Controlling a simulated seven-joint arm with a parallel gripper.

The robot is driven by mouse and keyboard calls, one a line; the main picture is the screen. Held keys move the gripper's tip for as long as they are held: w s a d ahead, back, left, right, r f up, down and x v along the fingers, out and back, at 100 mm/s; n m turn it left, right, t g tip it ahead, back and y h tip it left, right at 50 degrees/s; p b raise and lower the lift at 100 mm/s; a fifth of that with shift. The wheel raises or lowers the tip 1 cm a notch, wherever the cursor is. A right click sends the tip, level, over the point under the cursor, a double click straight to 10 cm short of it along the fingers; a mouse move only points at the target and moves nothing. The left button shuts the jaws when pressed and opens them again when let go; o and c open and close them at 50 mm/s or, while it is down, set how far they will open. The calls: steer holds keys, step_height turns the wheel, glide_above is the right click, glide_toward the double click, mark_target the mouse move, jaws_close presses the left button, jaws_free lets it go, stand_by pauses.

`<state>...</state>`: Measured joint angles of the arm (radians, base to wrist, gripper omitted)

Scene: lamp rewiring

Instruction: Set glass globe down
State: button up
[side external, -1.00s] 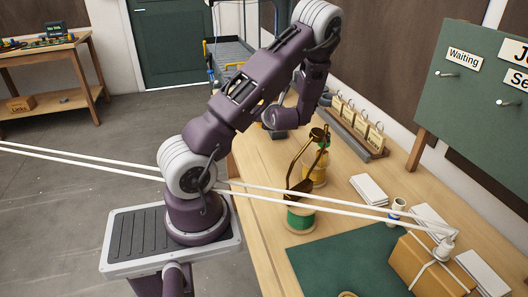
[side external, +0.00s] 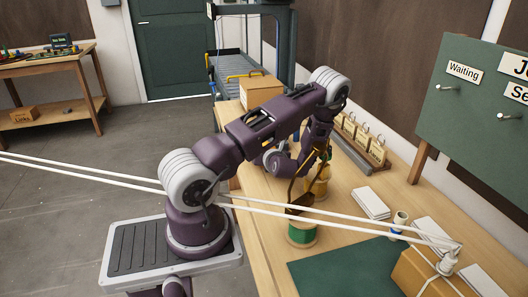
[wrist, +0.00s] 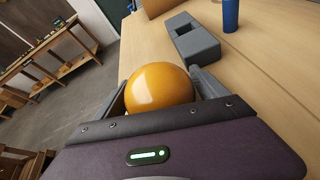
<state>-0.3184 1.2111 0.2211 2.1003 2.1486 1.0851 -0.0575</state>
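The glass globe (wrist: 159,88) is a glossy orange ball in the wrist view. It sits between the two fingers of my gripper (wrist: 160,92), which look closed against its sides. The globe appears near the left edge of the wooden workbench (wrist: 270,65). Whether its underside touches the bench is hidden. In the side view my own arm hides the globe and the fingertips.
A grey slotted block (wrist: 193,38) and a blue cylinder (wrist: 231,14) stand beyond the globe. A cardboard box (side external: 261,90) is at the bench's far end. White cables (side external: 330,217) cross in front.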

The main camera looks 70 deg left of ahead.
steer(key=shift+o, duration=0.2)
steer(key=shift+d+r, duration=0.15)
steer(key=shift+r, duration=0.1)
steer(key=v, duration=0.5)
steer(key=shift+r, duration=0.15)
step_height(320, 180, up, 7)
steer(key=s+d+r+n+g+h, duration=0.25)
steer(key=s+d+r+n, duration=0.35)
steer(key=d+r+n, duration=0.3)
steer(key=s+d+r+n+t+h, duration=0.1)
steer(key=d+r+n+t+h, duration=0.1)
steer(key=d, duration=0.7)
steer(key=s+d+r+n+t+h, duration=0.1)
steer(key=d+r+n+t+h, duration=0.2)
steer(key=d, duration=0.6)
steer(key=s+d+r+n+t+h, duration=0.1)
steer(key=d+r+n+t+h, duration=0.1)
steer(key=d+n+h, duration=0.4)
steer(key=d+n, duration=0.1)
steer(key=d, duration=0.3)
steer(key=shift+r, duration=0.25)
